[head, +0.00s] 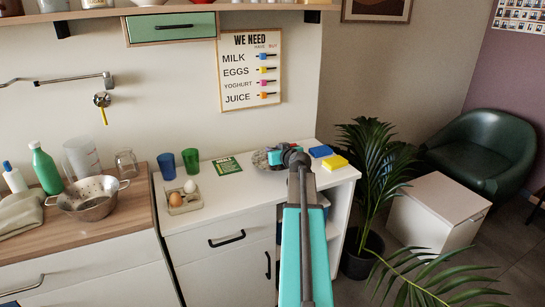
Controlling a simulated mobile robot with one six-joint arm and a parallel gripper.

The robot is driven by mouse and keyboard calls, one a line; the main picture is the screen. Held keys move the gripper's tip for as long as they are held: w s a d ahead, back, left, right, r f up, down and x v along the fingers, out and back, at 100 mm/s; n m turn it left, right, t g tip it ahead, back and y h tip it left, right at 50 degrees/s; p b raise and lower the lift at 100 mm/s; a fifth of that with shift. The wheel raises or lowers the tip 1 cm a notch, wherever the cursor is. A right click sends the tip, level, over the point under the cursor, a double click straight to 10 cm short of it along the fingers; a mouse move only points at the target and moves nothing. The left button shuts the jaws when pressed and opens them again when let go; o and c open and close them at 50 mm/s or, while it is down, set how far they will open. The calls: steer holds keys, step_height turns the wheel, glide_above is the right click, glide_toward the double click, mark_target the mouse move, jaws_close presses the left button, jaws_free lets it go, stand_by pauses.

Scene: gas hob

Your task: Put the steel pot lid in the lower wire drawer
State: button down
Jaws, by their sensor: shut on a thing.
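A round, mottled grey disc, which looks like the steel pot lid (261,160), is at the right part of the white counter. My gripper (275,157) reaches it from the front and is shut on it, though my wrist and the teal jaws hide the grip itself. I cannot tell whether the lid touches the counter or is held just above it. No wire drawer can be made out; my arm covers part of the cabinet front below.
Blue and yellow sponges (334,162) lie right of my gripper. A green packet (227,166), two cups (191,161) and an egg holder (185,200) stand left. A colander (88,198) is farther left. A plant (375,180) stands right of the cabinet.

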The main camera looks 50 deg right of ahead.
steer(key=shift+w+d, duration=0.6)
steer(key=shift+w, duration=0.15)
steer(key=shift+f, duration=0.15)
steer(key=shift+f, duration=1.65)
steer(key=shift+f, duration=0.15)
steer(key=c, duration=1.4)
jaws_free()
steer(key=shift+c, duration=0.2)
steer(key=shift+r, duration=0.25)
steer(key=shift+v, duration=1.55)
steer(key=shift+b+v, duration=0.45)
steer(key=shift+v, duration=4)
